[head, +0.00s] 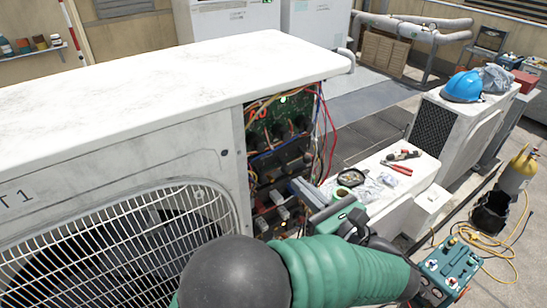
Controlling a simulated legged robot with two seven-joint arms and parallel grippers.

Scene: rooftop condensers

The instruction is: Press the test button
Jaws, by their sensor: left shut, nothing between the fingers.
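The open electrical compartment (283,150) is in the end of the large white condenser unit. It shows a green circuit board (275,118) at the top, with a red lit display and a small bright light. Below the board are rows of dark and grey components and coloured wires. I cannot pick out the test button for certain at this size. My left gripper (298,188) is shut and empty, in front of the lower right part of the compartment, below the board. My green arm and its dark joint cover part of the compartment's bottom. My right gripper is not in view.
The condenser's white top (160,85) and fan grille (130,245) fill the left. Beside the compartment, a white ledge (415,170) holds red-handled pliers (397,168) and small parts. A blue helmet (462,87), a yellow cylinder (518,170) and a teal gauge box (449,264) are farther right.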

